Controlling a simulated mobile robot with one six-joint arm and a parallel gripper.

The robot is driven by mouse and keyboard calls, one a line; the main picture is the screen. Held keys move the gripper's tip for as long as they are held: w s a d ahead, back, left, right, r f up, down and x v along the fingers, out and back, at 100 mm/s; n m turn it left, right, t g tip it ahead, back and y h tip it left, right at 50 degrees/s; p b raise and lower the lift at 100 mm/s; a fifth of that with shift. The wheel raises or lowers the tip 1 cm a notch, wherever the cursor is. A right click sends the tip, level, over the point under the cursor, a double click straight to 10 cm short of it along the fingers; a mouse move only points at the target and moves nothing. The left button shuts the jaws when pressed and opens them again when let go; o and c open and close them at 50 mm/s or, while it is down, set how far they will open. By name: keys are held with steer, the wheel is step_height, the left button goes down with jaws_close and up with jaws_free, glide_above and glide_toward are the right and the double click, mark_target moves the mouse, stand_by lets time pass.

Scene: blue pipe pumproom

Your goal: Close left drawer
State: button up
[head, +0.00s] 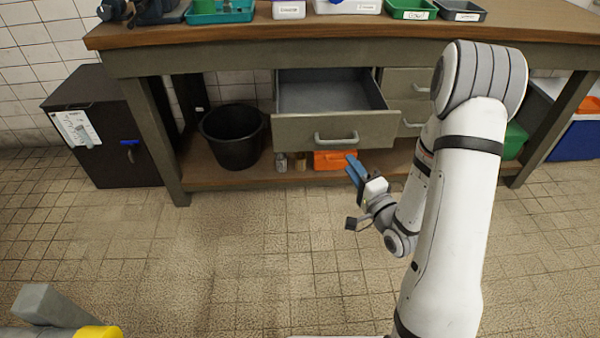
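The left drawer (336,131) is pulled out from under the workbench, and its grey inside looks empty. Its front has a curved metal handle (335,138). My gripper (354,168) has blue fingers and is in front of and below the drawer front, to the right of the handle. It appears apart from the drawer. The fingers are seen edge-on and small, so I cannot tell whether they are open or shut. My white arm hides part of the drawers on the right.
The workbench (300,38) carries several trays. A black bucket (233,136) and an orange box (333,160) are on its lower shelf. A dark cabinet (103,130) stands at the left, a blue box (578,142) at the right. The tiled floor in front is mostly clear.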

steer(key=b+x, duration=0.7)
steer(key=shift+a+m+y+b, duration=0.3)
steer(key=shift+m+b, duration=0.1)
steer(key=shift+f, duration=0.1)
jaws_close()
stand_by(0.4)
steer(key=c, duration=0.7)
jaws_free()
jaws_free()
